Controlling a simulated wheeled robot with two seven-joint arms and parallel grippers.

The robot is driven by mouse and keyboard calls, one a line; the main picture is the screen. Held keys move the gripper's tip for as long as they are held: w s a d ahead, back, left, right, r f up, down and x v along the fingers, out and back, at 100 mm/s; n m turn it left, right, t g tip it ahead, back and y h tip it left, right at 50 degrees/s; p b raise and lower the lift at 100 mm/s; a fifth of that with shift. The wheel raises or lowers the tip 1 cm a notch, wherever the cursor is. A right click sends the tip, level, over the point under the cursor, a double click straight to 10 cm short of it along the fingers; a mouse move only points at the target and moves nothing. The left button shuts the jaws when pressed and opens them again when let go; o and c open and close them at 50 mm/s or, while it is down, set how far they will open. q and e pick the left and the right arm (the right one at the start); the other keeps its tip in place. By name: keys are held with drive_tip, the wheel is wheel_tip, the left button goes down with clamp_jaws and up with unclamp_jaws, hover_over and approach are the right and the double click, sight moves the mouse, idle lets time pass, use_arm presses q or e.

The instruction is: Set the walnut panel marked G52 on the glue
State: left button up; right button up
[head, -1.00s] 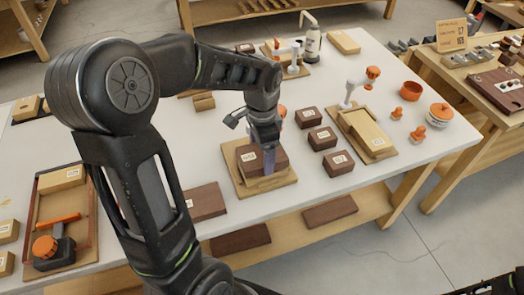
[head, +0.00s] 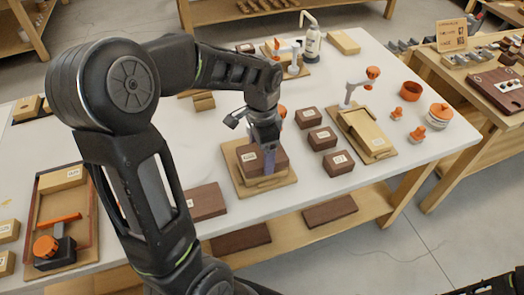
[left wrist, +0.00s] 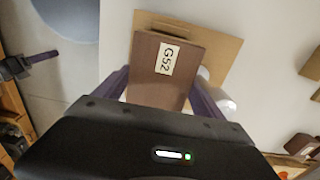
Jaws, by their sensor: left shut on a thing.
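The walnut panel marked G52 (left wrist: 168,80) is a dark brown block with a white label. It also shows in the head view (head: 272,161), over a light wooden base board (head: 243,188). My left gripper (head: 268,162) is shut on this panel, with its purple fingers on two opposite sides in the left wrist view (left wrist: 160,98). A lighter wood piece (head: 262,180) shows under the panel's near edge. No glue can be seen; the panel and gripper cover that spot. I cannot tell whether the panel touches the piece below.
Several small walnut blocks (head: 322,138) stand just right of the board. A light wooden fixture (head: 368,132) and orange pots (head: 411,90) are farther right. A flat walnut panel (head: 207,201) lies to the left. A glue bottle (head: 310,42) stands at the back.

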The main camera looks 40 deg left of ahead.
use_arm(q)
drive_tip(key=shift+f, duration=0.55)
idle(1.7)
drive_tip(key=o, duration=1.5)
drive_tip(key=shift+c, duration=0.7)
drive_tip(key=shift+o, duration=0.8)
drive_tip(key=shift+r, duration=0.1)
